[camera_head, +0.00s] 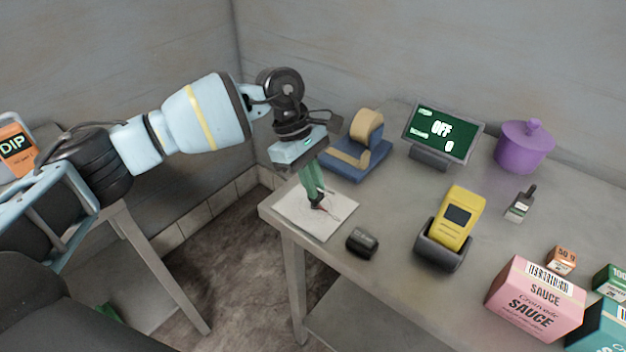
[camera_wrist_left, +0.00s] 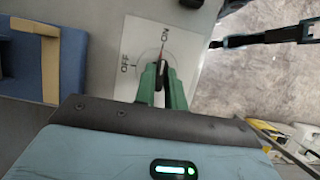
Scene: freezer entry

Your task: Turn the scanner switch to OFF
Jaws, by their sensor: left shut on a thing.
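The scanner switch is a black knob (camera_wrist_left: 161,71) on a white plate (camera_wrist_left: 132,88) with the words OFF and ON. In the left wrist view a red pointer mark runs from the knob towards ON, and OFF lies to its left. The plate (camera_head: 335,217) lies at the table's near left corner in the head view. My left gripper (camera_head: 318,199) points down at the plate. Its green fingers (camera_wrist_left: 161,78) are shut on the knob, which they partly hide. My right gripper is not in view.
A tape dispenser (camera_head: 354,155) stands behind the plate, and a display (camera_head: 443,133) reads OFF and 0. A dark block (camera_head: 362,242) and a yellow scanner (camera_head: 458,219) in a holder stand to the right. Boxes (camera_head: 534,299) fill the right front; a purple pot (camera_head: 523,150) is behind.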

